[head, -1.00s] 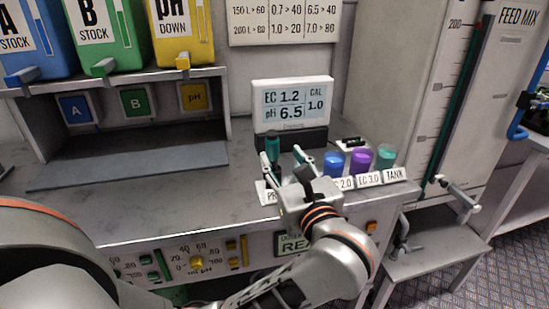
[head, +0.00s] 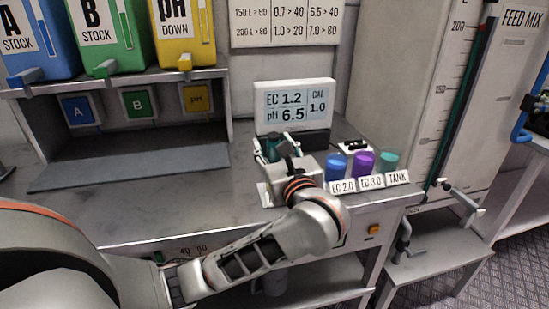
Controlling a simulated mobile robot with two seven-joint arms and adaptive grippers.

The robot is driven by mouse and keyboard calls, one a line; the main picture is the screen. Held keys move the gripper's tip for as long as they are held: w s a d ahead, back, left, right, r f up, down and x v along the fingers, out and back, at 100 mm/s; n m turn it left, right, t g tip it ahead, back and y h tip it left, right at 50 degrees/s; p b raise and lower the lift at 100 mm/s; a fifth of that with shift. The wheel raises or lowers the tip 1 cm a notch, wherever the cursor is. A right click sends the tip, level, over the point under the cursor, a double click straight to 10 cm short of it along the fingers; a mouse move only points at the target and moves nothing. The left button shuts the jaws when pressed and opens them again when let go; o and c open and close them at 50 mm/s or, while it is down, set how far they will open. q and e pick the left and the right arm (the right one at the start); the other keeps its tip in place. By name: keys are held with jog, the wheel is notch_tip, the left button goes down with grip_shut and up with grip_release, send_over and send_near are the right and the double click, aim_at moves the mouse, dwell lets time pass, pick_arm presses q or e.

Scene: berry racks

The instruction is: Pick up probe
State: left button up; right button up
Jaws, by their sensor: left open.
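The probe (head: 271,146) is a dark green upright handle in front of the meter, by a white label that my gripper partly hides. My left gripper (head: 277,144) is open, with its fingertips at the probe handle in the head view. The handle shows between or just behind the fingers; I cannot tell whether they touch it. The lower part of the probe is hidden by the gripper. My right gripper is not in view.
A meter (head: 295,104) reading EC 1.2 and pH 6.5 stands right behind. Blue (head: 336,167), purple (head: 363,164) and teal (head: 388,161) cups stand to the right behind labels. Stock containers sit on a shelf at the left. The bench (head: 180,213) left of the gripper is clear.

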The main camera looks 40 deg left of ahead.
pick_arm(q)
grip_shut()
jog(key=shift+r, duration=0.1)
